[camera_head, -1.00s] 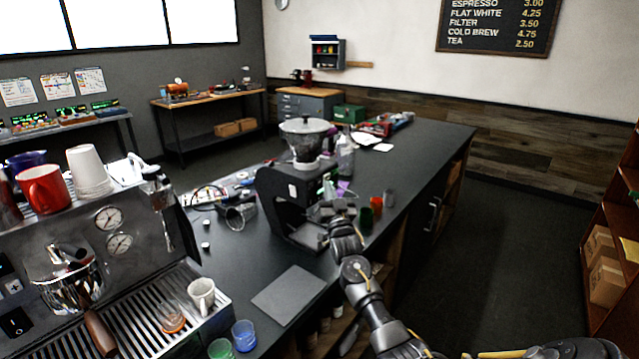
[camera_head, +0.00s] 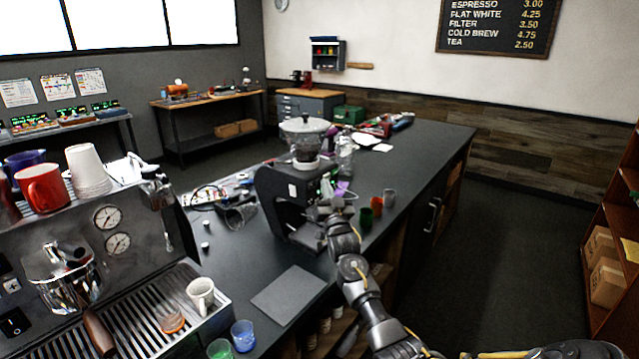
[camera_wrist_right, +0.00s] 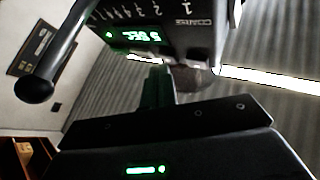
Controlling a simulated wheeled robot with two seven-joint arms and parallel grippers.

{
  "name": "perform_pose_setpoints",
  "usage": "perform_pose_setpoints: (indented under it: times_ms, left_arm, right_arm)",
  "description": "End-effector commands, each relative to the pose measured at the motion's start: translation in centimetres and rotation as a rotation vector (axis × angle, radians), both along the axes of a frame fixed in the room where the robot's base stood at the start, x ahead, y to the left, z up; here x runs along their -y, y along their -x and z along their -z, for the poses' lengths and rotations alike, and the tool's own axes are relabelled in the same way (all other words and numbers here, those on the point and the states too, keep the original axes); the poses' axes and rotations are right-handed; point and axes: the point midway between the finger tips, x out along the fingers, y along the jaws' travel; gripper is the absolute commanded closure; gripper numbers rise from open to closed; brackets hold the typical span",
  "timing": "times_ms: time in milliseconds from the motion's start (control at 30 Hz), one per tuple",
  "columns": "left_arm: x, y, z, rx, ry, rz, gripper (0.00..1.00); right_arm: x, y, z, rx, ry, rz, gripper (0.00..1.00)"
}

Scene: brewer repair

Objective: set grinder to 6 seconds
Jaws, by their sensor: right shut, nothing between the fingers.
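The black grinder (camera_head: 280,200) stands on the dark counter, with a bean hopper (camera_head: 304,145) on top. Its front shows close up in the right wrist view, where the green display (camera_wrist_right: 140,45) appears to read 5 SEC. A dial scale with numbers and the word COARSE (camera_wrist_right: 195,22) is beside the display. My right gripper (camera_head: 324,208) is at the grinder's front in the head view. In the wrist view its fingers (camera_wrist_right: 158,88) are shut and empty, with their tips just below the display; I cannot tell whether they touch it. My left gripper is not in view.
A black lever with a round knob (camera_wrist_right: 38,85) stands close to the fingers in the wrist view. Small cups (camera_head: 376,206) stand right of the gripper. The espresso machine (camera_head: 130,260) fills the left foreground. A flat grey mat (camera_head: 288,293) lies before the grinder.

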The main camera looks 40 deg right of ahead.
Motion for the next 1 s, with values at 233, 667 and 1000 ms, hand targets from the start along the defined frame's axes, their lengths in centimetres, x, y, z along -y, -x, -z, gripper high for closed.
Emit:
perform_pose_setpoints:
  times_ms: [233,667,1000]
  left_arm:
    - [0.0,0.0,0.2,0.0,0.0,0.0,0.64]
    - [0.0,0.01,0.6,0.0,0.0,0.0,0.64]
    - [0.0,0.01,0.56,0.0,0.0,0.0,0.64]
  right_arm:
    - [-0.05,-0.19,0.04,0.0,0.0,0.0,1.0]
    - [-0.21,-0.69,0.11,-0.001,0.0,0.0,1.0]
    - [-0.24,-0.73,0.03,-0.001,0.0,0.0,1.0]
